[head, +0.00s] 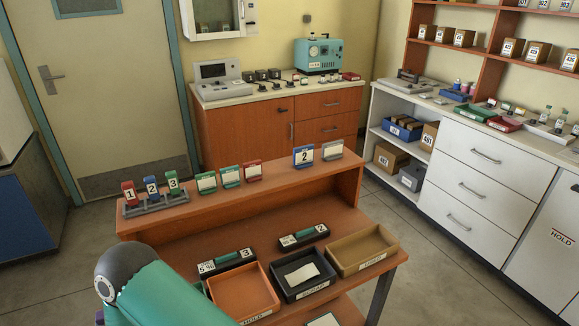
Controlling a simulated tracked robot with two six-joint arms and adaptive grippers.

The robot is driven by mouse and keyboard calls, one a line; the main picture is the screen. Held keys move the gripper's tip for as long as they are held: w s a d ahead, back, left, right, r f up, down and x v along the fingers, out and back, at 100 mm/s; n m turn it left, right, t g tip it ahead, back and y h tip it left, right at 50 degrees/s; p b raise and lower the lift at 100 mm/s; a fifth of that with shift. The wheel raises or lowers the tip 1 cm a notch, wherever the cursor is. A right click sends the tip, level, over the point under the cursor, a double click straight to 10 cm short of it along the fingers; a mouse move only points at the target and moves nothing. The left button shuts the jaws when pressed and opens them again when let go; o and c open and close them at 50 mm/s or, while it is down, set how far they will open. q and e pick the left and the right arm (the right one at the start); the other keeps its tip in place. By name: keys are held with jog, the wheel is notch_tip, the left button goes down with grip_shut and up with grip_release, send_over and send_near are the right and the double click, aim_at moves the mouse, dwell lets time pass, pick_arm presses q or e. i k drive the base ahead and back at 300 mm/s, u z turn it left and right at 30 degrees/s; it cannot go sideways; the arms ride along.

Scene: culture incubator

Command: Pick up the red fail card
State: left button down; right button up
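A small red-framed card (252,171) stands upright on the upper shelf of the brown bench, to the right of two green-framed cards (217,179). Its print is too small to read, so I cannot confirm that it says fail. A red tag numbered 1 (129,194) stands in a grey rack at the left with a blue 2 and a green 3. Part of one of my arms shows at the bottom left, but neither gripper is in view.
A blue card numbered 2 (303,156) and a grey-framed card (332,150) stand farther right on the shelf. Below are an orange tray (262,310), a black tray (318,290) holding a pale slip, and a tan tray (375,263). Shelf space separates the card groups.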

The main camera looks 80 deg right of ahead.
aim_at(252, 170)
jog(key=u, duration=0.55)
jog(key=i, duration=0.2)
jog(key=u, duration=3.5)
jog(key=i, duration=0.55)
jog(key=u, duration=5.55)
jog(key=i, duration=0.5)
